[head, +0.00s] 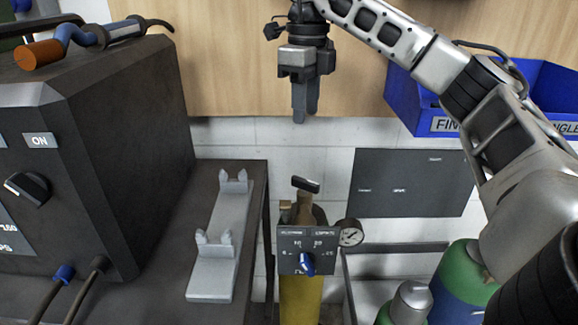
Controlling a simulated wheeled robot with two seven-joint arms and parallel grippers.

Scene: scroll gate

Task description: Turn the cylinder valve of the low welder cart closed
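The cylinder valve is a small black lever handle (305,184) on a brass-coloured valve body (304,209). It tops a yellow gas cylinder (302,300) beside the cart. A dark dial plate (306,240) with a blue knob (306,263) sits in front of the valve and hides part of it. A round gauge (351,233) is at its right. My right gripper (304,112) points down above the handle in the picture, clear of it. Its fingers look together, with nothing between them. My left gripper is out of view.
A dark welder (95,150) with an ON label stands at left, a torch (95,38) on top. A grey bracket (215,260) lies on the dark surface. A blue bin (540,90) hangs at upper right. Green cylinders (455,275) stand at lower right.

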